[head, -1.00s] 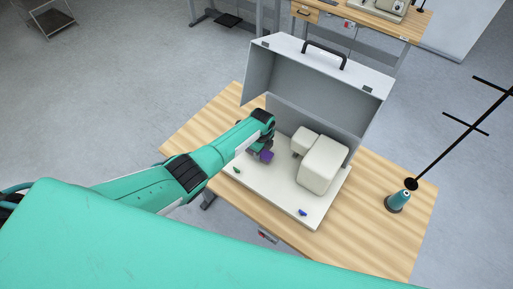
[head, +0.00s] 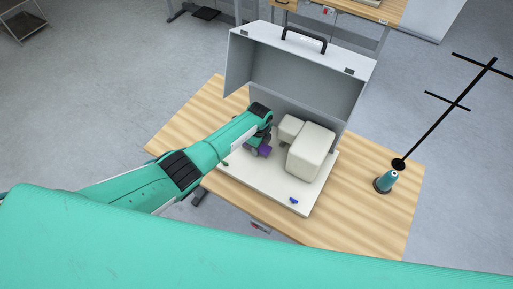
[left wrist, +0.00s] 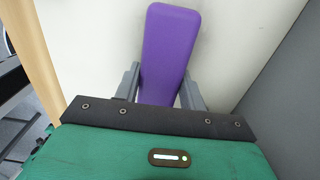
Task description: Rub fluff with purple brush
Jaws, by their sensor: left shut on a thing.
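The purple brush (head: 265,152) is held low over the white base plate (head: 262,184), inside the open grey case. My left gripper (head: 258,143) is shut on it. In the left wrist view the brush (left wrist: 171,45) sits between the two grey fingers (left wrist: 160,88) and extends away from them over a pale surface. Whether the brush touches the plate is unclear. A small dark green bit (head: 225,163) lies at the plate's left edge and a small blue bit (head: 293,201) near its front corner; I cannot tell whether either is the fluff. My right gripper is out of view.
A cream block-shaped machine (head: 311,153) stands on the plate, right of my left gripper. The grey case lid (head: 298,72) stands upright behind. A teal thread cone (head: 387,180) and a black stand (head: 433,127) are at the right. The wooden table (head: 345,212) is clear in front.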

